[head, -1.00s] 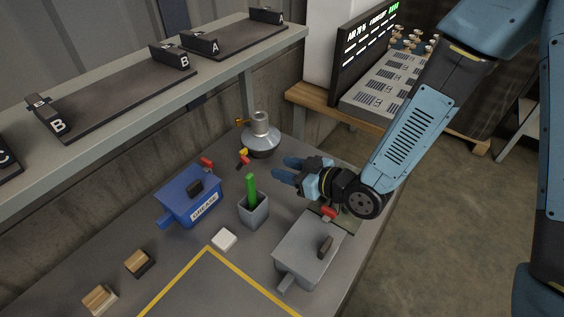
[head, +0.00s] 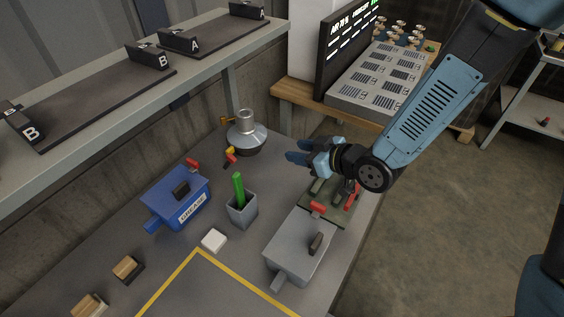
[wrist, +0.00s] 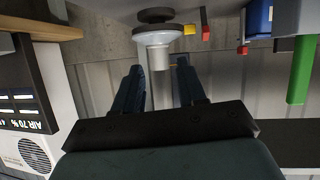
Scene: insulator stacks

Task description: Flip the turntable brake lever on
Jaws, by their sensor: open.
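A silver domed insulator piece (head: 246,135) stands on a dark round base at the far part of the bench, with a brass part (head: 228,119) at its upper left. Beside the base are a small yellow-tipped lever (head: 230,150) and a red-tipped one (head: 231,158); which is the turntable brake lever I cannot tell. The wrist view also shows the silver piece (wrist: 155,40), the yellow tip (wrist: 189,30) and a red tip (wrist: 205,33). My gripper (head: 292,151) is open and empty, to the right of the silver piece and apart from the levers.
A blue grease box (head: 176,198), a grey cup (head: 242,209) with a green stick, a white block (head: 214,240) and a grey lidded box (head: 298,250) stand on the bench. A green tray (head: 345,212) lies below my gripper. A shelf (head: 110,120) overhangs the left side.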

